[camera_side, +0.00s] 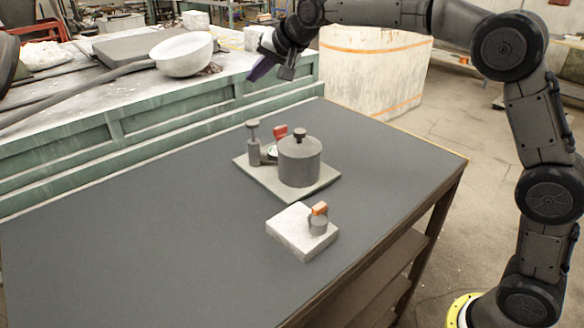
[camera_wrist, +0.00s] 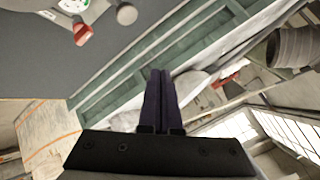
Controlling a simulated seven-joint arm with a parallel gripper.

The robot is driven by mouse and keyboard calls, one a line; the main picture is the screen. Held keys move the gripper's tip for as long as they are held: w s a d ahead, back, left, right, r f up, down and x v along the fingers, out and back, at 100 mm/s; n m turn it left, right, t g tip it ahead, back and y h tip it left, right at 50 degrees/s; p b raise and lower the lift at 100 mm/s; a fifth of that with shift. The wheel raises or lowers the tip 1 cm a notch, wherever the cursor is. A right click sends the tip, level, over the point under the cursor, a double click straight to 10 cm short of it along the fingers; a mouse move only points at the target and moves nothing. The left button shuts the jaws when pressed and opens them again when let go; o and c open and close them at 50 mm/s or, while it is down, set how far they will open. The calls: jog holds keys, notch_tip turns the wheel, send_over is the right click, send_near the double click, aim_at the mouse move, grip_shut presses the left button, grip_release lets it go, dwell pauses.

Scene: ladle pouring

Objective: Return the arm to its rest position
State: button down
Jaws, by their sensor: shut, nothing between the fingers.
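My gripper (camera_side: 262,70) is held high at the top of the side view, above the far edge of the dark table. Its purple fingers point down and to the left. In the wrist view the fingers (camera_wrist: 160,75) lie side by side with only a thin line between them. They are shut and hold nothing. My arm reaches in from the right of the side view and is bent above the table.
On the table (camera_side: 120,245) stand a grey plate (camera_side: 310,190) with a lidded pot (camera_side: 299,162) and a small post (camera_side: 253,145), and a pale block (camera_side: 290,232). The table's left is clear.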

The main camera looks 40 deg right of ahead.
jog(key=s+d+r+n, duration=0.15)
jog(key=s+r, duration=0.25)
jog(key=s, duration=0.6)
jog(key=s+d+r, duration=0.2)
jog(key=s+r, duration=0.2)
jog(key=s, duration=0.6)
jog(key=s+d+f+n+g, duration=0.1)
jog(key=s+f+n+g, duration=0.1)
jog(key=s+f, duration=0.7)
jog(key=s+f+n+g, duration=0.2)
jog(key=s+f+n, duration=0.2)
jog(key=s+f, duration=0.6)
jog(key=s, duration=0.6)
jog(key=shift+d+f+h, duration=0.3)
jog(key=shift+d+h, duration=0.05)
jog(key=shift+h, duration=0.05)
jog(key=shift+n, duration=0.25)
